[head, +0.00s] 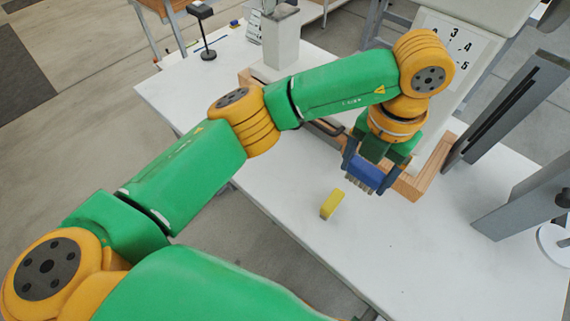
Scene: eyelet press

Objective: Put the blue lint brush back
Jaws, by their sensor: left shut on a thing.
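The blue lint brush (369,178) is in the jaws of my left gripper (377,160). Its short bristles point down toward the white table. The brush appears to be held a little above the tabletop, but the gap is hard to judge. My left gripper is shut on it, and the gripper's green body hides the upper part of the brush. My right gripper is not in the head view.
A yellow block (332,204) stands on the white table (290,195), left of and nearer than the brush. A wooden edge (413,184) lies just right of the brush. A pale machine with a numbered panel (452,50) stands behind. Grey metal uprights (515,110) are at right.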

